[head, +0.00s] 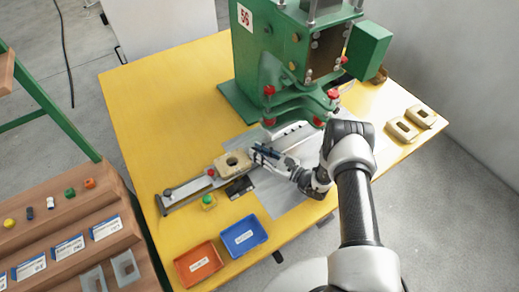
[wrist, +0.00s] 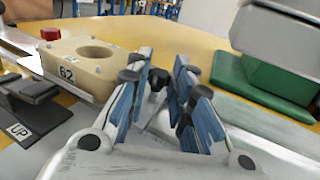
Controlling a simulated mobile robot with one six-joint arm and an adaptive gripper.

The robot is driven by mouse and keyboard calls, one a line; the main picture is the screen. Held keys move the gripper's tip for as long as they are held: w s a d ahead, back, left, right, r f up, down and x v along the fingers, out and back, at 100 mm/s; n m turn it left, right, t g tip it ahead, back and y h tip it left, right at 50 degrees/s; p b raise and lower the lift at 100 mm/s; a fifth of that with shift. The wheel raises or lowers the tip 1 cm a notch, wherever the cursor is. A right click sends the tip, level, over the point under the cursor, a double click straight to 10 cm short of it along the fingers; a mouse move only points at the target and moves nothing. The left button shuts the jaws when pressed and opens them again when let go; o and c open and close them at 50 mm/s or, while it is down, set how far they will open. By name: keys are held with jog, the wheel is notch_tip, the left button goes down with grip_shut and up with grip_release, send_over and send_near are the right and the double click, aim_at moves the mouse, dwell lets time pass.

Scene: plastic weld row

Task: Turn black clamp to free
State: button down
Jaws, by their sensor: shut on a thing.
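My gripper (head: 264,153) reaches in over the grey plate, just right of a beige block. Its blue-padded fingers also show in the wrist view (wrist: 162,92). They are closed around the black clamp (wrist: 158,79), seen as a black knob on a thin stem between the pads. The stem's lower end is hidden by the fingers. In the head view the clamp cannot be told from the dark fingers. The beige block (head: 233,163), marked 62 and with a round hole, sits on the metal rail (head: 186,187). A red knob (head: 211,172) stands at the block's left end.
The green press (head: 270,60) towers behind my gripper. A black lever marked UP (wrist: 35,90) lies in front of the block. Red (head: 198,264) and blue (head: 243,235) bins stand at the table's front. Beige parts (head: 403,129) lie at the right. The yellow table's left is clear.

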jog(key=shift+s+a+m+t+h+p, duration=0.15)
jog(key=shift+m+t+h+p, duration=0.1)
jog(key=shift+m+t+h, duration=0.45)
jog(key=shift+s+a+m+t+h+p, duration=0.1)
jog(key=shift+m+t+h+p, duration=0.1)
jog(key=shift+m+t+h, duration=0.45)
jog(key=shift+t, duration=0.25)
jog(key=c, duration=1.7)
grip_release()
jog(key=shift+d, duration=0.1)
jog(key=shift+y, duration=0.25)
jog(key=v, duration=1.2)
jog(key=shift+r, duration=0.15)
